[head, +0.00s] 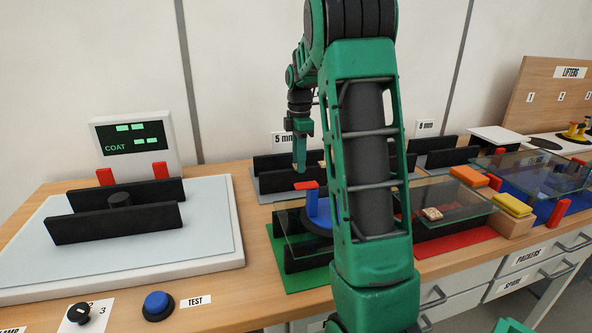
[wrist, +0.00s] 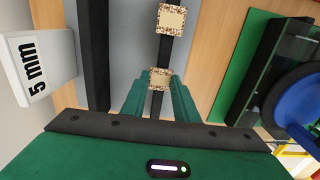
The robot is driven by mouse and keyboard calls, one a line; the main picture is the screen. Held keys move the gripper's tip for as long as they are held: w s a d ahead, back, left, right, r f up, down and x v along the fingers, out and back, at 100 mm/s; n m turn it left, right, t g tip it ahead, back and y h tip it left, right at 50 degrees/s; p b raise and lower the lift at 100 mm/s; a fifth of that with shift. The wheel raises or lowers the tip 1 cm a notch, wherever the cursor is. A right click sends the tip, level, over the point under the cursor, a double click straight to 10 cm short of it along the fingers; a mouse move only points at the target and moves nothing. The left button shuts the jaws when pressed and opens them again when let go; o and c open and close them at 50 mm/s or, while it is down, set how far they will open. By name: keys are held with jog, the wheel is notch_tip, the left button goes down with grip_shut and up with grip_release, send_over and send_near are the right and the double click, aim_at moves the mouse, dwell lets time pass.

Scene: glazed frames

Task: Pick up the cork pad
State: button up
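My gripper (wrist: 160,82) points down over the 5 mm rack at the back of the bench; it also shows in the head view (head: 300,165). In the wrist view one speckled cork pad (wrist: 158,76) shows between its green fingertips, partly covered by them. I cannot tell whether the fingers press on it. A second square cork pad (wrist: 171,18) sits farther along the same dark bar, apart from the fingers. In the head view a small cork pad (head: 433,213) shows at the glass on the right; the pads at the gripper are hidden.
Dark upright rails (wrist: 95,50) and the 5 mm sign (wrist: 37,70) stand left of the gripper. A blue clamp with a red handle (head: 306,186), glass on a green mat and more glass over red (head: 455,244) stand in front. The coat station (head: 215,250) is at left.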

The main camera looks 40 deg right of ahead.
jog(key=shift+r, duration=0.15)
jog(key=shift+c, duration=0.2)
jog(key=shift+r, duration=0.6)
notch_tip(320, 180, up, 3)
jog(key=shift+f, duration=0.1)
jog(key=s+a+r, duration=0.1)
jog(key=a+r, duration=1)
jog(key=shift+s+a, duration=0.2)
jog(key=shift+a, duration=0.05)
dwell(0.4)
jog(key=shift+r, duration=0.1)
